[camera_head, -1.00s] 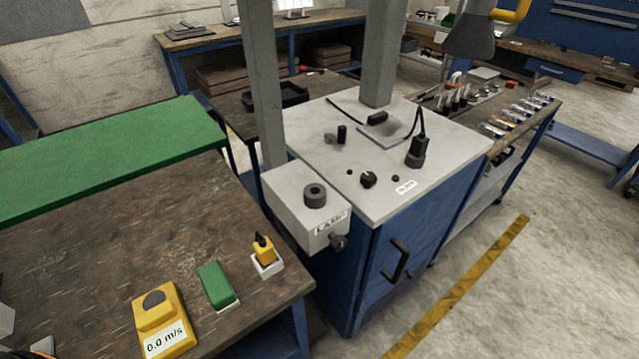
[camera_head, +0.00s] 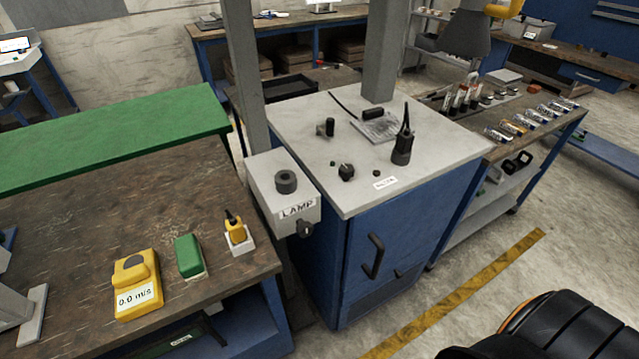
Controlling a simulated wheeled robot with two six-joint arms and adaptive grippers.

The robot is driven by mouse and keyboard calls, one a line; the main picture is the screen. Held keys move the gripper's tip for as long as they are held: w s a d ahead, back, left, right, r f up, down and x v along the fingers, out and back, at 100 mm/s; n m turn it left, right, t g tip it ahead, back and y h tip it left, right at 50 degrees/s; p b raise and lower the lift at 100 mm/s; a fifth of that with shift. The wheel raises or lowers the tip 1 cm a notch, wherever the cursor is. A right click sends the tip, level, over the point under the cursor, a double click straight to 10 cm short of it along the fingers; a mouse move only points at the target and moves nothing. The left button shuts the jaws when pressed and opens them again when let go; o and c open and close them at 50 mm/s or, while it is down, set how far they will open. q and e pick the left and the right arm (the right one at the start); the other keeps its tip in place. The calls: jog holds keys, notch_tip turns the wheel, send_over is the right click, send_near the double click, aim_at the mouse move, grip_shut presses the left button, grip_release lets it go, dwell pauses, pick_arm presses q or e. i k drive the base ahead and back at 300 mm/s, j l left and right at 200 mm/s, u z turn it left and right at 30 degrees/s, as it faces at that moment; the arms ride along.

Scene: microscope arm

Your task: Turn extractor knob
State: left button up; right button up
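A blue cabinet with a light grey top (camera_head: 300,112) stands in the middle of the view. A small black knob (camera_head: 346,172) sits near the front of that top, between two small dark buttons or lights. A white label (camera_head: 385,183) lies to its right, too small to read. A grey box marked LAMP (camera_head: 283,190) is fixed to the cabinet's left side, with a dark round piece (camera_head: 286,181) on top and a dark knob (camera_head: 304,228) on its front. I cannot tell for certain which knob is the extractor's. Neither gripper shows.
A wooden bench (camera_head: 70,240) at left holds a yellow meter reading 0.0 m/s (camera_head: 137,284), a green block (camera_head: 189,256) and a yellow device in a white holder (camera_head: 236,234). A black handle (camera_head: 374,255) juts from the cabinet front.

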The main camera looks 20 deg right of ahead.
aim_at(346, 170)
jog(key=l+u, duration=0.25)
jog(key=u, duration=0.2)
jog(key=k+l+u, duration=0.15)
jog(key=u, duration=0.3)
jog(key=k+l+u, duration=0.15)
jog(key=l+u, duration=0.15)
jog(key=u, duration=0.15)
jog(key=k+l+u, duration=0.15)
jog(key=u, duration=0.25)
jog(key=k+l+u, duration=0.15)
jog(key=u, duration=0.3)
jog(key=k+u, duration=0.2)
jog(key=u, duration=0.25)
jog(key=k+l+u, duration=0.1)
jog(key=k+u, duration=0.35)
jog(key=k, duration=0.9)
jog(key=k+j+z, duration=0.1)
jog(key=k+z, duration=0.65)
jog(key=k+l+z, duration=0.15)
jog(key=k+z, duration=0.25)
jog(key=k+l+z, duration=0.35)
jog(key=k+z, duration=0.45)
jog(key=i+j, duration=0.4)
jog(key=i, duration=0.15)
jog(key=i+j, duration=0.4)
jog(key=i+j+u, duration=0.2)
jog(key=i+u, duration=0.25)
jog(key=i+j+u, duration=0.1)
jog(key=i+u, duration=0.3)
jog(key=u, duration=0.4)
